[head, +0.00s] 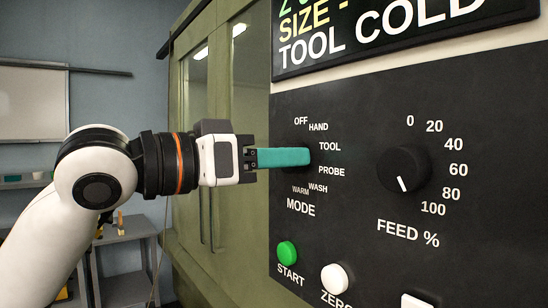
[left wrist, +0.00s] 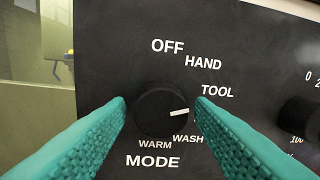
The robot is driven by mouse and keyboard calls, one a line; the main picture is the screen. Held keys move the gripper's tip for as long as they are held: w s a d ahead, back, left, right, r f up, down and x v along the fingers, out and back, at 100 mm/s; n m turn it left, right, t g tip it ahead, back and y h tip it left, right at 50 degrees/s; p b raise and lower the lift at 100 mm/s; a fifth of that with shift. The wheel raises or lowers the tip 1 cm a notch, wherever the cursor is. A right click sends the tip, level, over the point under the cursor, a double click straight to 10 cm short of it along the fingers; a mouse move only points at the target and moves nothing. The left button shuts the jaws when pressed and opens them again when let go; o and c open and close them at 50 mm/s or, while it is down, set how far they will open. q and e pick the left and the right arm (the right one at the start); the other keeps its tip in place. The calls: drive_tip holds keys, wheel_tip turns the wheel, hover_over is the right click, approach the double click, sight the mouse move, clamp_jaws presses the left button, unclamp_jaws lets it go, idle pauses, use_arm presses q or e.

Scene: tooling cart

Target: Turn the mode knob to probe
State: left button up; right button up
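The mode knob (left wrist: 160,108) is a round black dial with a white pointer line. In the left wrist view the line points right and very slightly up, towards the area between the TOOL (left wrist: 217,91) and WASH (left wrist: 187,139) labels. The PROBE label (head: 331,171) is readable in the head view but mostly hidden by the right finger in the wrist view. My left gripper (head: 308,157) has teal fingers, one on each side of the knob, open with small gaps visible. In the head view they hide most of the knob. My right gripper is not in view.
The feed knob (head: 404,169) stands to the right on the same black panel. The green START button (head: 287,253) and white ZERO button (head: 335,279) sit below. A display (head: 400,30) juts out above. Green machine doors (head: 225,110) are to the left.

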use_arm(q)
drive_tip(key=c, duration=0.7)
drive_tip(key=shift+r+m+p, duration=0.1)
drive_tip(key=shift+m+p, duration=3.2)
drive_tip(key=shift+m, duration=0.1)
drive_tip(key=o, duration=1)
